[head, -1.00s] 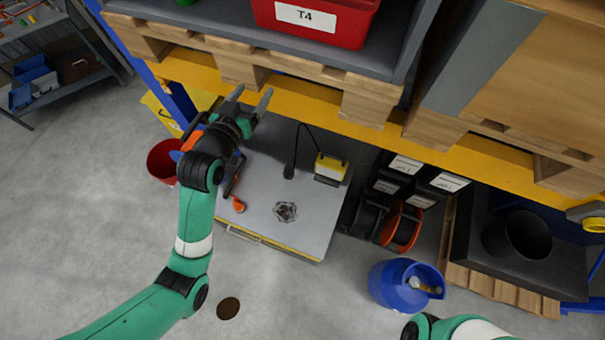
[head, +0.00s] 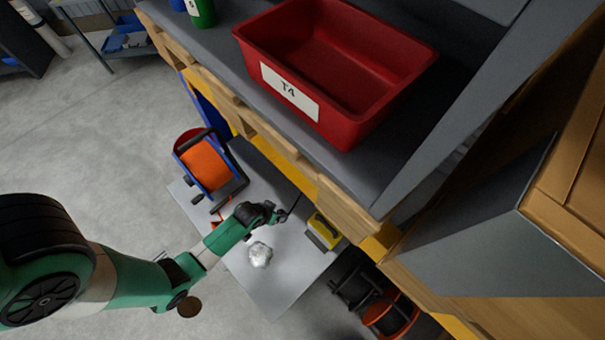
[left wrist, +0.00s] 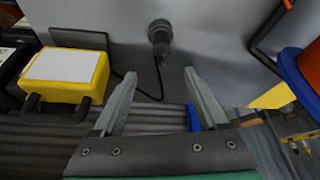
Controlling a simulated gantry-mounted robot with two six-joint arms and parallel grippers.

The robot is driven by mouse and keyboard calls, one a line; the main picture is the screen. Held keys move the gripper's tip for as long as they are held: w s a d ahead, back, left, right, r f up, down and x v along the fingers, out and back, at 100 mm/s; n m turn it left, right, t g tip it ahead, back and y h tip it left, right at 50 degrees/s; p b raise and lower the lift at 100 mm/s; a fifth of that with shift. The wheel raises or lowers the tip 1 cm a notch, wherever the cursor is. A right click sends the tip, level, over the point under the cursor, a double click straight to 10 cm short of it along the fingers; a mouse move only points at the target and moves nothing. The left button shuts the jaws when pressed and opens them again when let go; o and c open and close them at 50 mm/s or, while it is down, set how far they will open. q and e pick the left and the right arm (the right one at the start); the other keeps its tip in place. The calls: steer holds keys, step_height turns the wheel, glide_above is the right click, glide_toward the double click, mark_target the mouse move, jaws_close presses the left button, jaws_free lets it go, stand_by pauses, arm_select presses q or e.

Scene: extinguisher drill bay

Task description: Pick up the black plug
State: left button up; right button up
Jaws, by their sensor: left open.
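The black plug (left wrist: 160,36) lies on the grey bench top (left wrist: 100,18) in the left wrist view, with its thin black cable running from it. My left gripper (left wrist: 160,74) is open and empty there, the plug showing beyond and between its two fingertips, apart from them. In the head view my left gripper (head: 279,214) is small and dark, low over the bench top (head: 275,292). The plug itself is hidden there behind the gripper; a bit of cable (head: 294,204) shows. My right gripper is out of view.
A yellow box (head: 325,231) stands right of the gripper on the bench. A crumpled silver piece (head: 260,254) lies nearer. An orange reel (head: 205,165) with a blue frame stands at the left. A shelf with a red bin (head: 335,65) overhangs the far side.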

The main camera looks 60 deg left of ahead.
mark_target(281, 214)
arm_select(q)
steer(key=b+x, duration=0.2)
steer(key=s+b+x, duration=0.1)
steer(key=b+x, duration=0.3)
steer(key=shift+s+f, duration=0.1)
steer(key=shift+f, duration=0.3)
steer(key=b+x, duration=0.3)
steer(key=x, duration=0.1)
steer(key=shift+f+b, duration=0.4)
steer(key=shift+f, duration=0.15)
jaws_close()
